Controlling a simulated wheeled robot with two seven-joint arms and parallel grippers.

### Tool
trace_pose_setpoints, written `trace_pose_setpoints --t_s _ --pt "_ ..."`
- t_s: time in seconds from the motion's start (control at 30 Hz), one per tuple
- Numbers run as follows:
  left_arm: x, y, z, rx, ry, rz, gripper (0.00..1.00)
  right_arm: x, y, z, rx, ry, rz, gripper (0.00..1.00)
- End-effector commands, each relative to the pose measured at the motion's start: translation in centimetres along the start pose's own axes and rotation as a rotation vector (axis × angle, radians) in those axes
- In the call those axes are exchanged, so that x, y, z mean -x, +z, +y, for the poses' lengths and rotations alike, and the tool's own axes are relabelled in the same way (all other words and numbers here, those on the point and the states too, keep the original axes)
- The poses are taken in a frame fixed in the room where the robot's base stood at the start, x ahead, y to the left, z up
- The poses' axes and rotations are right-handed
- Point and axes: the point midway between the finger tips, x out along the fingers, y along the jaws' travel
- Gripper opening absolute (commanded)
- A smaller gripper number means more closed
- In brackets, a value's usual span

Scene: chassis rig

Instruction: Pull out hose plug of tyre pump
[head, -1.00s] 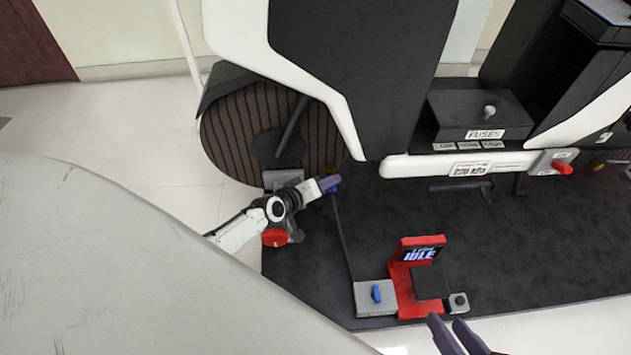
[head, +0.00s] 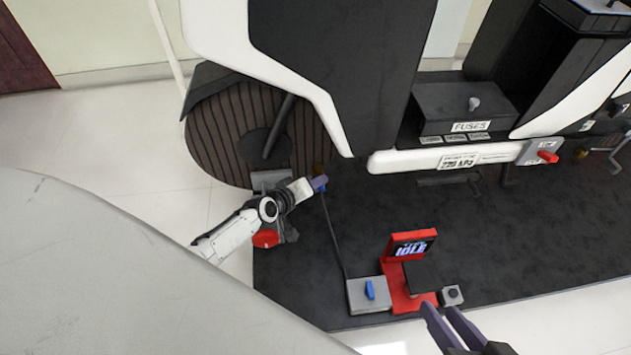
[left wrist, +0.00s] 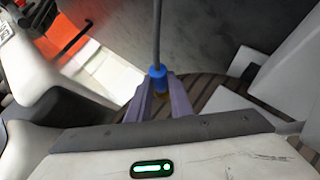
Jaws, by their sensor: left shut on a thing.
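The blue hose plug (left wrist: 157,74) is between the fingers of my left gripper (left wrist: 160,90) in the left wrist view. A dark hose (left wrist: 157,30) runs away from it. In the head view my left gripper (head: 319,184) is shut on the plug beside the round ribbed wheel. A small brass-coloured part (head: 320,170) shows just beyond the fingertips; I cannot tell whether the plug touches it. The hose (head: 334,235) runs down to the red tyre pump (head: 398,275), whose display reads IDLE. My right gripper (head: 440,308) is open and empty in front of the pump.
A grey box with a blue lever (head: 369,290) stands left of the pump, and a small grey knob box (head: 452,296) right of it. The dark mat (head: 520,250) is mostly clear on the right.

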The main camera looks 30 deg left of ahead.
Motion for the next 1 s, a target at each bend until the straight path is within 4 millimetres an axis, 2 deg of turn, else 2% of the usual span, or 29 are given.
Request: trace_pose_setpoints --t_s 1.0 --pt "2.3 3.5 0.1 0.0 0.001 -0.002 0.0 0.9 -1.0 -0.5 0.0 0.0 -0.003 0.3"
